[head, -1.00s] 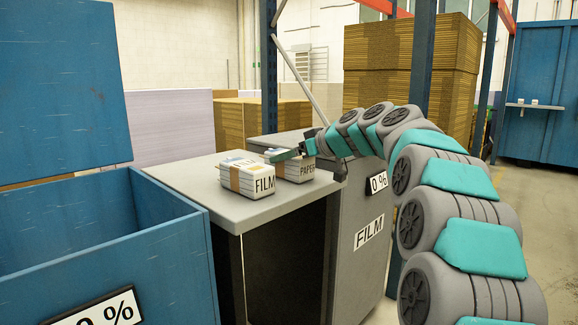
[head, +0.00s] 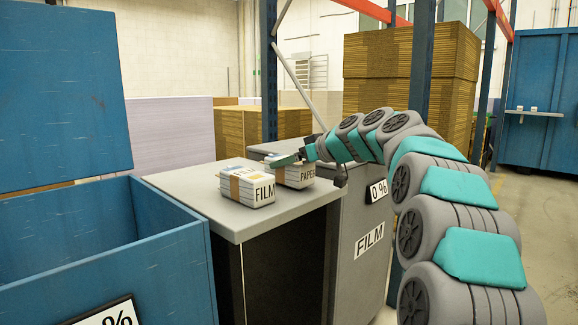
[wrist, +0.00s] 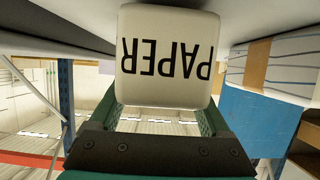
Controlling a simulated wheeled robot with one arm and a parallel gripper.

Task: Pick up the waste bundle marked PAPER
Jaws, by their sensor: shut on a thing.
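The waste bundle marked PAPER (head: 307,175), pale with a brown band, is on the grey table (head: 180,182), behind the FILM bundle (head: 261,192).
The FILM bundle stands very close to the PAPER bundle. An open blue bin (head: 180,260) is at the left. A grey bin labelled FILM (head: 369,240), showing 0 %, is right of the table. Cardboard stacks (head: 410,85) and a blue rack post (head: 269,75) are behind.

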